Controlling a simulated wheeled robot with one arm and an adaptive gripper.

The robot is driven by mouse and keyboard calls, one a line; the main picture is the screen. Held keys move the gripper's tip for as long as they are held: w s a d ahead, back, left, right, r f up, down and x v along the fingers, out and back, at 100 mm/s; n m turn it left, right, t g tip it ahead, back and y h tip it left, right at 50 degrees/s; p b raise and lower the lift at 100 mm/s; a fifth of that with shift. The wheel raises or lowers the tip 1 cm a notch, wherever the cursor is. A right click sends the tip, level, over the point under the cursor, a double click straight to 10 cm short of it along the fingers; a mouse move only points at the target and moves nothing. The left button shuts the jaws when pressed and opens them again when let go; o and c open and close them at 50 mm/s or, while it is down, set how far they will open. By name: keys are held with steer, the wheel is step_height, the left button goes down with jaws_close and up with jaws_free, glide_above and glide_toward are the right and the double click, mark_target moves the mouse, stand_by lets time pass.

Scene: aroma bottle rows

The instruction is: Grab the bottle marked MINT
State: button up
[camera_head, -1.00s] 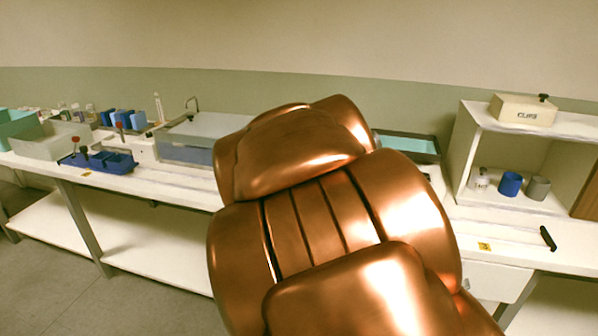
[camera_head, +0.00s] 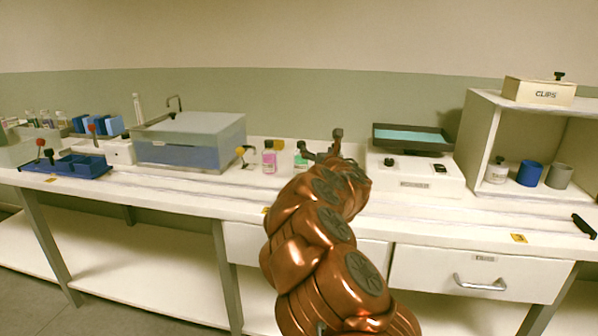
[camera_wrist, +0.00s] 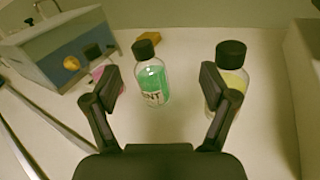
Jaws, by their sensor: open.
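The MINT bottle (camera_wrist: 152,80) is clear with green contents, a black cap and a label whose visible letters read "NT". It stands upright on the bench, ahead of and between the spread fingers of my gripper (camera_wrist: 160,93) in the wrist view. The fingers are open and not touching it. A yellow bottle (camera_wrist: 230,83) stands to the right, partly behind the right finger. A pink bottle (camera_wrist: 98,72) stands to the left, partly behind the left finger.
The pink bottle also shows in the head view (camera_head: 269,158). A grey-blue water bath (camera_head: 190,140) stands left of the bottles. A white device with a dark tray (camera_head: 412,137) stands to the right. A yellow block (camera_wrist: 149,38) lies behind the green bottle.

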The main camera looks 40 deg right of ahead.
mark_target(304, 159)
steer(key=f+n, duration=0.1)
steer(key=w+f+n+y, duration=0.1)
steer(key=f, duration=0.1)
steer(key=f+n+t+y+b, duration=0.1)
steer(key=f, duration=0.1)
steer(key=shift+w+a+n, duration=0.25)
steer(key=shift+w+n, duration=0.05)
steer(key=shift+w, duration=0.1)
steer(key=shift+x, duration=2.6)
steer(key=shift+r+x, duration=0.2)
steer(key=shift+x, duration=1.05)
steer(key=shift+a, duration=0.2)
steer(key=c, duration=1.4)
steer(key=shift+c, duration=0.2)
